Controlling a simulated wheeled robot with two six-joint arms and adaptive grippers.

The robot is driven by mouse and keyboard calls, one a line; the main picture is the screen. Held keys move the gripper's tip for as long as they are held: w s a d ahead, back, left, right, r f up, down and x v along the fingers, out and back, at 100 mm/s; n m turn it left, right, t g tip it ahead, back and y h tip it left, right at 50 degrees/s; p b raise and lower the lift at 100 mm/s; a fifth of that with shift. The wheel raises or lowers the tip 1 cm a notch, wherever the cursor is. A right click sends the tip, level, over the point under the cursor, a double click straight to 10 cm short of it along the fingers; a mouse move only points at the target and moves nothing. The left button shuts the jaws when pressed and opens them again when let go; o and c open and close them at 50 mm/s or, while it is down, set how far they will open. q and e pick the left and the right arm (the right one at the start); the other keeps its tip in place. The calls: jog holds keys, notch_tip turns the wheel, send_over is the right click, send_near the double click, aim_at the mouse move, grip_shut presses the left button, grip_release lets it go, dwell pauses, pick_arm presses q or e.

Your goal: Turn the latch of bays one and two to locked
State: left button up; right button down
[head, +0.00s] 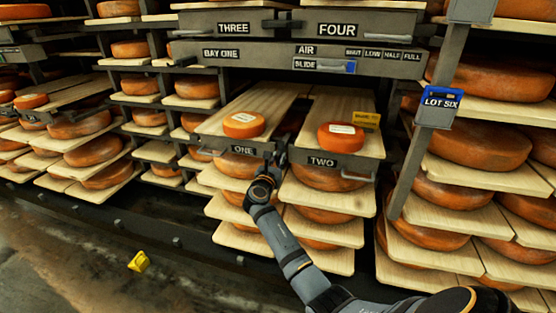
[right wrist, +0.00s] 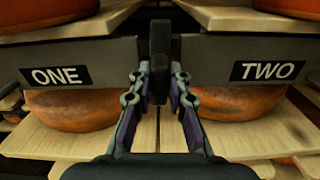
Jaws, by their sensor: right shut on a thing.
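The bay fronts labelled ONE (head: 243,150) and TWO (head: 323,162) stand side by side, each with a shelf board and a small orange cheese behind it. Both labels also show in the right wrist view, ONE (right wrist: 60,76) and TWO (right wrist: 268,70). The latch (right wrist: 160,38) is a dark bar, upright in the gap between the two fronts. My right gripper (right wrist: 161,84) is shut on the lower part of the latch, one finger on each side. In the head view my right gripper (head: 275,162) hides most of the latch. My left gripper is not in view.
Above are the THREE (head: 234,29) and FOUR (head: 337,29) fronts with a dark bar lying across between them. A slide panel (head: 323,66) sits below. A blue-edged LOT SIX box (head: 440,105) hangs on the right post. A yellow object (head: 138,261) lies on the floor.

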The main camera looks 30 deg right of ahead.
jog(key=m, duration=0.3)
jog(key=shift+f, duration=0.1)
jog(key=m+b, duration=0.1)
jog(key=m, duration=0.2)
jog(key=shift+s+f+m, duration=0.1)
jog(key=shift+m, duration=0.2)
jog(key=m+b, duration=0.1)
jog(key=m, duration=0.1)
jog(key=shift+d+f+m, duration=0.1)
jog(key=shift+m, duration=0.3)
jog(key=m+b, duration=0.2)
jog(key=m, duration=0.3)
jog(key=shift+s+f, duration=0.1)
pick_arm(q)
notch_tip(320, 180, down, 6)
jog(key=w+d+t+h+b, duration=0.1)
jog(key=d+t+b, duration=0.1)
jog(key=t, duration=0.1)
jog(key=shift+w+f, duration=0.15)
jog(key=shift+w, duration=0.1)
pick_arm(e)
jog(key=shift+m, duration=1.5)
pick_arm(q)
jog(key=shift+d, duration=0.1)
pick_arm(e)
jog(key=c, duration=1.3)
grip_release()
